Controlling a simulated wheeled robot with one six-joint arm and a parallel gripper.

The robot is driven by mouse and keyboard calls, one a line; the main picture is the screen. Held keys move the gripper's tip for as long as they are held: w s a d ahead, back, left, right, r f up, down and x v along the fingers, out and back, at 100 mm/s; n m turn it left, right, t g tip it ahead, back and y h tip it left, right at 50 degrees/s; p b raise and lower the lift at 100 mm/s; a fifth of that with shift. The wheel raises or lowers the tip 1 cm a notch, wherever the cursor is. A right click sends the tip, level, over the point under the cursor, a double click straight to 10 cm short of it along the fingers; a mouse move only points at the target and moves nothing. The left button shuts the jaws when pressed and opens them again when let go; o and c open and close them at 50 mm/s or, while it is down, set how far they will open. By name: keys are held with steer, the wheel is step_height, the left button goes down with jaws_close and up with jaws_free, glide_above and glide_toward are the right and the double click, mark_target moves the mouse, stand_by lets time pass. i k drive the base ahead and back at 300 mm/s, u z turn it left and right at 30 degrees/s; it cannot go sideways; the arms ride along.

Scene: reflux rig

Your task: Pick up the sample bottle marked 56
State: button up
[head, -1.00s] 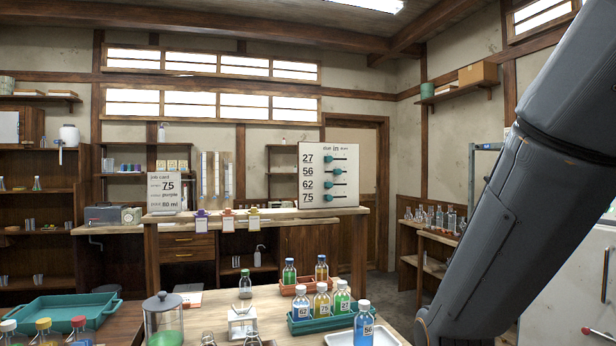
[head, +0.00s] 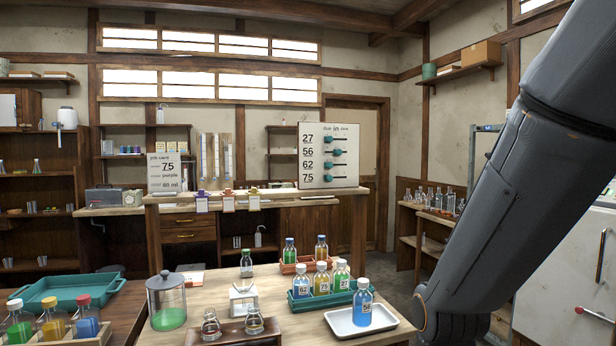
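The sample bottle marked 56 (head: 362,304) holds blue liquid and has a white cap. It stands upright on a white tray (head: 345,332) at the front right of the near table. My arm runs down the right side of the picture, to the right of the bottle. My gripper is outside the picture, so its fingers and anything in them are hidden.
A green rack (head: 304,303) just behind the tray holds bottles marked 62, 75 and 27. A brown rack (head: 288,267) with two bottles stands behind it. A lidded jar (head: 167,300) and a wooden stand with flasks (head: 231,333) are to the left.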

mark_target(362, 299)
steer(key=z, duration=0.55)
steer(key=i, duration=1.35)
steer(key=u, duration=0.5)
